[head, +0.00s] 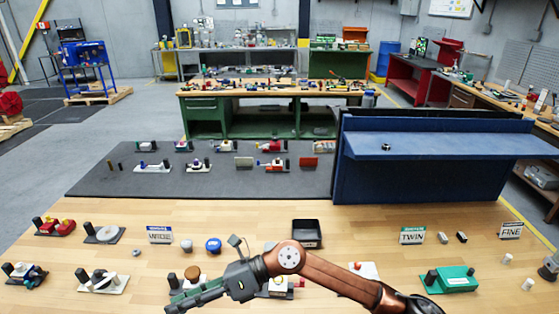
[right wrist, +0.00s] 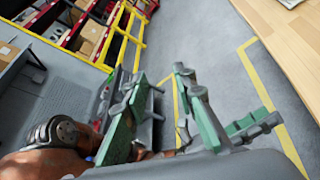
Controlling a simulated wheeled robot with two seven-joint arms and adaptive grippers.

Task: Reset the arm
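My right arm, with copper-coloured links, comes in from the lower right and bends across the front of the wooden table (head: 380,225). My right gripper (head: 178,303) is grey and green and points left, low in the head view, with nothing seen in it. In the right wrist view its two green fingers (right wrist: 162,82) stand apart with only floor between them. The gripper and forearm hide some items on the table behind them. My left arm and left gripper are not in view.
Several small valve parts lie on the table, including a blue round part (head: 213,245) and a green block (head: 457,279). A black tray (head: 307,241) stands behind my forearm. A dark mat (head: 110,183) and a blue stand (head: 430,175) lie further back.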

